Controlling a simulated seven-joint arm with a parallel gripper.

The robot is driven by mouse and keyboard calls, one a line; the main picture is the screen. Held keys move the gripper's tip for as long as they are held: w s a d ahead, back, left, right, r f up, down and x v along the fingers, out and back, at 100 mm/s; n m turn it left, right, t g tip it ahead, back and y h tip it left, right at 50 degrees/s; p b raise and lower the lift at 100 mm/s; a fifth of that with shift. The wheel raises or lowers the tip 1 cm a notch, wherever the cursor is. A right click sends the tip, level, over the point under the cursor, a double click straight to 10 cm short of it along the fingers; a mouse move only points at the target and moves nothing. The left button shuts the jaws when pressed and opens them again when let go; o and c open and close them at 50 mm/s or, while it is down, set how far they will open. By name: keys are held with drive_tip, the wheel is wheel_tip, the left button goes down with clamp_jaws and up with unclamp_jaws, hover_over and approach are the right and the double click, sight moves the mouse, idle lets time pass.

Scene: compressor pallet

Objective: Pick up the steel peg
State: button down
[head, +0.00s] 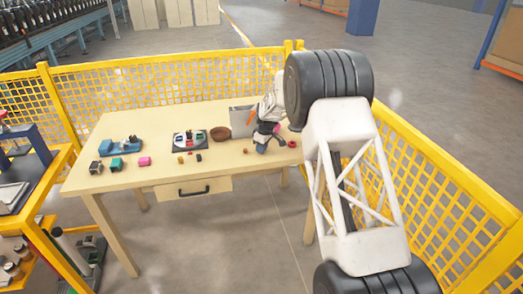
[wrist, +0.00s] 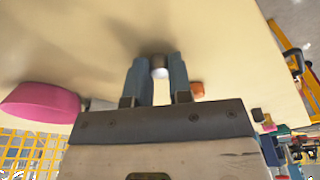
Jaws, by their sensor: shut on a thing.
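The steel peg (wrist: 160,67) shows in the wrist view as a short, shiny grey piece with a dark top, between my two fingertips. My gripper (wrist: 160,72) is shut on it, with one blue-grey finger on each side. Much of the peg is hidden by the fingers, and I cannot tell whether it touches the tabletop. In the head view my gripper (head: 262,142) is low over the right part of the wooden table (head: 225,165). The peg cannot be made out there.
A pink rounded thing (wrist: 40,106) lies left of my gripper in the wrist view. A brown bowl (head: 220,133), a black-and-white tray (head: 190,150) and a red ring (head: 292,144) are on the table. Yellow mesh fencing (head: 170,80) stands behind. The table's front middle is mostly clear.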

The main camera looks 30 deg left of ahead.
drive_tip(key=shift+r, duration=0.15)
drive_tip(key=shift+r, duration=1.75)
drive_tip(key=s+d+r, duration=0.1)
drive_tip(key=s+d, duration=0.9)
drive_tip(key=s, duration=0.2)
drive_tip(key=shift+d, duration=0.25)
